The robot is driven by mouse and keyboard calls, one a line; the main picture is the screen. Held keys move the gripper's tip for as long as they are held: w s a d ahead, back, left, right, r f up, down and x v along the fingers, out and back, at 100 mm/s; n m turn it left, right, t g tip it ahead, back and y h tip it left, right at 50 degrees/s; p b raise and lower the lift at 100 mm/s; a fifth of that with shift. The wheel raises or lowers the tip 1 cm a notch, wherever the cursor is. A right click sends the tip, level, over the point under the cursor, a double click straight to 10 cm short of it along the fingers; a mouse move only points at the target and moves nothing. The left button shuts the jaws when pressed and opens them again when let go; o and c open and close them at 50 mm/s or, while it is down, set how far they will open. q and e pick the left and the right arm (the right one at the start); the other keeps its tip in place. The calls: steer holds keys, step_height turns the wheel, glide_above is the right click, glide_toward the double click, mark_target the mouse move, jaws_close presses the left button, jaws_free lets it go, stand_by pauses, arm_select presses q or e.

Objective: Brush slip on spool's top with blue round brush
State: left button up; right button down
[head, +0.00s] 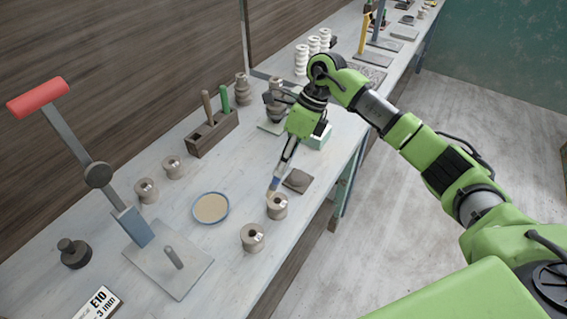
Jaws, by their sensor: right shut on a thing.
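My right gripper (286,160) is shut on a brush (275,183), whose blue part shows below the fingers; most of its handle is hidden. The brush points down, its pale tip at the top of a grey-brown spool (278,209) near the table's front edge. I cannot tell if the tip touches the spool. The spool stands upright with a dark hole in its top and a small white label. A blue-rimmed round dish (228,208) of beige slip is left of it. My left gripper is not in view.
Another labelled spool (253,238) stands just in front, and two more (147,191) stand at the left. A wooden holder (212,134) stands further back. A red-handled lever press (98,176) is at the left.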

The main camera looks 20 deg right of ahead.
steer(key=shift+r, duration=0.15)
steer(key=shift+r, duration=0.2)
steer(key=shift+s+a+r+p, duration=0.1)
steer(key=shift+s+a+p, duration=0.1)
steer(key=shift+s, duration=0.35)
steer(key=shift+s+a+r+p, duration=0.1)
steer(key=shift+s+a+p, duration=0.1)
steer(key=shift+s, duration=0.3)
steer(key=shift+f+b, duration=0.55)
steer(key=shift+b, duration=0.05)
stand_by(0.3)
steer(key=shift+r, duration=0.1)
steer(key=shift+r, duration=0.3)
stand_by(0.3)
steer(key=shift+s+d+r, duration=0.1)
steer(key=shift+s+d, duration=0.6)
steer(key=shift+s, duration=0.15)
steer(key=shift+f+b, duration=0.35)
steer(key=shift+f, duration=0.15)
stand_by(0.5)
